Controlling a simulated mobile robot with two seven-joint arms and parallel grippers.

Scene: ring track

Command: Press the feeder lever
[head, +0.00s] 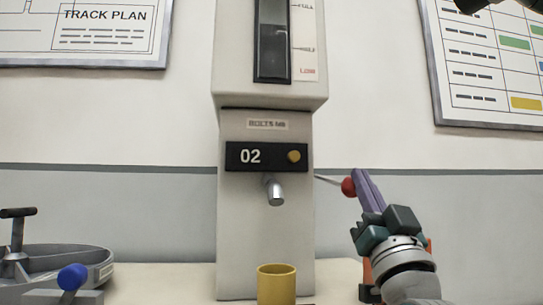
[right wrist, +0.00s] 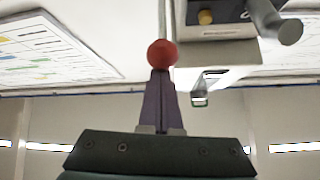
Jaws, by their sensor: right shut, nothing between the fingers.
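The feeder (head: 233,215) is a tall beige dispenser with a level window, a black panel reading 02, and a metal spout. Its lever is a thin rod with a red ball knob (head: 348,187), sticking out from the feeder's right side. My right gripper (head: 358,176) is shut and empty, its purple fingers right beside the knob. In the right wrist view the red knob (right wrist: 162,53) is at the tips of the shut fingers; whether they touch I cannot tell. A yellow cup (head: 276,285) stands below the spout. My left gripper is not in view.
A grey round device (head: 60,262) with a T-handle and a blue-knobbed part (head: 72,277) stand at the left on the light counter. An orange and black object (head: 368,278) is partly hidden behind my right arm. Wall boards hang behind.

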